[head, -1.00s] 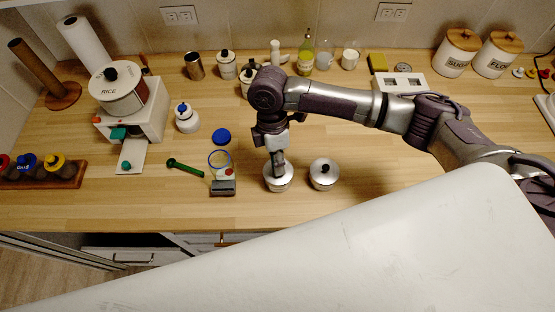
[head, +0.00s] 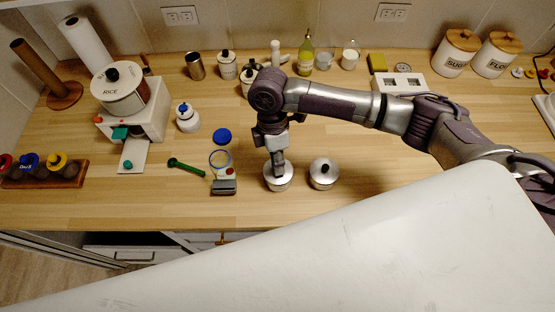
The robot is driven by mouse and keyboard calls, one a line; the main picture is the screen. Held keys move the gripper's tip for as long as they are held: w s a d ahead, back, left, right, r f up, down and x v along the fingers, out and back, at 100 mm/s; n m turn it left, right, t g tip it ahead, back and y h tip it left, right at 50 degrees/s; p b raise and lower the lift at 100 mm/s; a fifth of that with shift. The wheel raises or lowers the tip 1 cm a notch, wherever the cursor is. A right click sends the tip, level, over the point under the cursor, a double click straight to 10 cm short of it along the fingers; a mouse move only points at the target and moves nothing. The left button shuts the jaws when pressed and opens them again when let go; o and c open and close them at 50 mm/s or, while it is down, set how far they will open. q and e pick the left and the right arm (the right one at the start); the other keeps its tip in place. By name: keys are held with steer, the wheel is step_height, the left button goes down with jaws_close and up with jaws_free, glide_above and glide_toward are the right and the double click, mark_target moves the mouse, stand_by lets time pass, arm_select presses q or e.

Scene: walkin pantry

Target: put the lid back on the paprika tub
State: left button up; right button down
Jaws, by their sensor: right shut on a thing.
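My right gripper (head: 278,172) points straight down, shut on the silver lid (head: 287,175) by its top; the fingers hide the knob. This lid is at the mouth of a small white tub (head: 279,188), left of a similar tub. I cannot tell whether the lid is fully seated. The similar tub (head: 323,182) beside it wears a silver lid with a black knob. No label is readable on either, so I cannot tell by name which is the paprika tub. My left gripper is not in view.
Left of the gripper lie a blue disc (head: 222,136), a blue ring (head: 220,158), a grey block (head: 224,187) and a green spoon (head: 186,167). A rice dispenser (head: 122,92) stands at the left. Jars and bottles line the back. The counter right of the tubs is clear.

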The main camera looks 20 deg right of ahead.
steer(key=c, duration=0.5)
jaws_free()
steer(key=shift+c, duration=0.2)
step_height(320, 180, up, 5)
steer(key=p, duration=0.5)
steer(key=shift+r, duration=1)
